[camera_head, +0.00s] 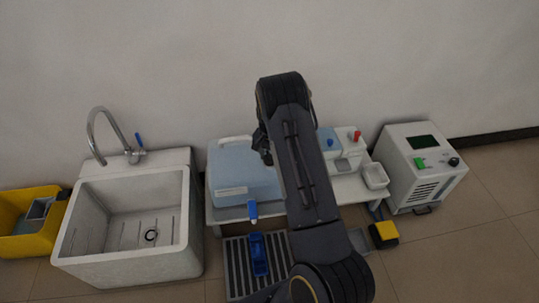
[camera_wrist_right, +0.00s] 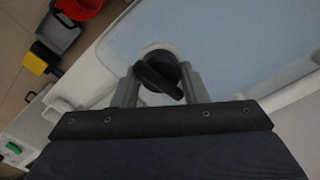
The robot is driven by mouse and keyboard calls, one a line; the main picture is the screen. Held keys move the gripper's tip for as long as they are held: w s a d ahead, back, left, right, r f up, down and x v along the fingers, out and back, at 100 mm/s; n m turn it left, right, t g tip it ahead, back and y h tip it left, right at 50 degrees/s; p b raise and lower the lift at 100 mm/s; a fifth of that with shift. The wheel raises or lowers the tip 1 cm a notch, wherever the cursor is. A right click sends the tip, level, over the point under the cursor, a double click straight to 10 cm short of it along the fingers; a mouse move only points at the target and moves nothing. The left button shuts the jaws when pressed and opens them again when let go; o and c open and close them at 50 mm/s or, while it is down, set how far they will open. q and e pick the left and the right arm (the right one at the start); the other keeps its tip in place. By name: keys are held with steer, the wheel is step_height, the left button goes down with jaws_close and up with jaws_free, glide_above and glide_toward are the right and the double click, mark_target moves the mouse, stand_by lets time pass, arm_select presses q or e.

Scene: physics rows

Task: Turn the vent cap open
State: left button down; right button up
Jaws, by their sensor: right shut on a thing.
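A light blue jug (camera_head: 238,168) with a white handle and a blue-and-white spigot (camera_head: 252,210) stands on a white bench. The jug's top surface (camera_wrist_right: 235,40) fills much of the right wrist view. The black vent cap (camera_wrist_right: 158,74), a knob with a raised bar, sits in a pale round collar on it. My right gripper (camera_wrist_right: 160,86) has one finger on each side of the cap and is shut on it. In the head view my right gripper (camera_head: 264,143) is at the jug's upper right, and the cap is hidden. My left gripper is not in view.
A white sink (camera_head: 75,235) and a yellow bin (camera_head: 15,240) stand left. Right are a small white tray (camera_head: 374,176), a red-knobbed tap (camera_head: 356,136) and a grey machine (camera_head: 418,165). A blue object (camera_head: 258,255) lies on a slatted grate (camera_head: 236,268).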

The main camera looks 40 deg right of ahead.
mark_target(270, 155)
steer(key=shift+m, duration=1.1)
steer(key=o, duration=1)
steer(key=shift+c, duration=0.2)
steer(key=shift+r, duration=0.1)
step_height(270, 155, up, 7)
steer(key=shift+f+p, duration=0.1)
steer(key=shift+p, duration=0.95)
steer(key=shift+r, duration=0.45)
